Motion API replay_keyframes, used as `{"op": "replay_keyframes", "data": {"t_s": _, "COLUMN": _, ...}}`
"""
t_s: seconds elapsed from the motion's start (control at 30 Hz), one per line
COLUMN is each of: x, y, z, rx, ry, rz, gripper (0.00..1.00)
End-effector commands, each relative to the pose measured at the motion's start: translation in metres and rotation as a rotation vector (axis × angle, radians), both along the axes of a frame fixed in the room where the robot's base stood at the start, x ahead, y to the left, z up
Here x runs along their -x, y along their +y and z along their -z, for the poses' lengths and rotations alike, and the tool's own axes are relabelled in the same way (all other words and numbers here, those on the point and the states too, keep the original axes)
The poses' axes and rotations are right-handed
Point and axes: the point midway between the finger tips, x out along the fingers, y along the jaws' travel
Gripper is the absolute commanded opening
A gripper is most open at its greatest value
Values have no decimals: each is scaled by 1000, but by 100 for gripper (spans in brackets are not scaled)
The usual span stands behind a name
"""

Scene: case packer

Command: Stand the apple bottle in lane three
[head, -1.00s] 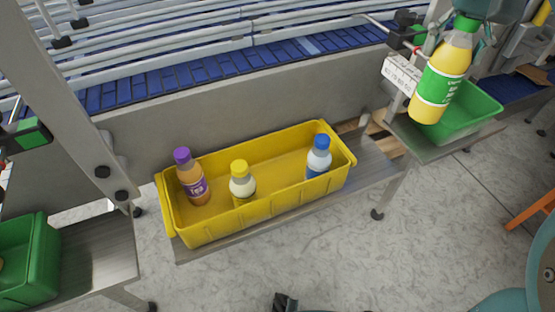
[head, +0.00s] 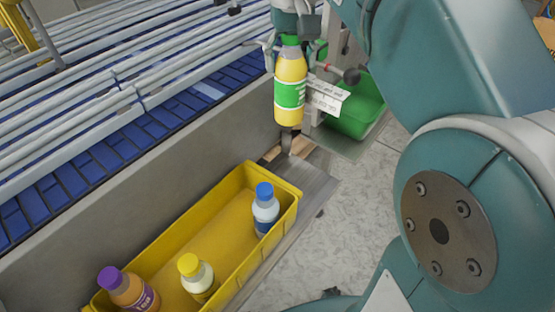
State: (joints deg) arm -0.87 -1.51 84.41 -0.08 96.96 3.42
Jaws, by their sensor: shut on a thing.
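The apple bottle (head: 290,92) has yellow juice, a green label and a green cap end. It hangs upright in my gripper (head: 290,38), which is shut on its top. The bottle is in the air, beyond the far end of the yellow crate and to the right of the conveyor edge. The lanes are the strips of blue belt (head: 95,168) between long grey guide rails (head: 140,75) at the left. No lane numbers can be read.
The yellow crate (head: 228,179) holds a blue-capped bottle (head: 265,210), a yellow-capped bottle (head: 196,276) and a purple-capped orange bottle (head: 130,290). A green bin (head: 362,108) stands behind the held bottle. A grey side wall (head: 150,190) borders the conveyor. A white printed card (head: 327,97) is beside the bottle.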

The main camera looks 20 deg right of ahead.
Motion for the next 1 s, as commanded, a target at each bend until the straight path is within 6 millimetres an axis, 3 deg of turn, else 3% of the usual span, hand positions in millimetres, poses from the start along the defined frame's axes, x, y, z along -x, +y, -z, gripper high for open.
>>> {"op": "replay_keyframes", "data": {"t_s": 0.7, "x": 1, "y": 0, "z": 166, "rx": 0, "ry": 4, "rz": 0, "gripper": 16}}
{"op": "replay_keyframes", "data": {"t_s": 1.0, "x": 0, "y": 0, "z": 205, "rx": -1, "ry": 0, "rz": 0, "gripper": 16}}
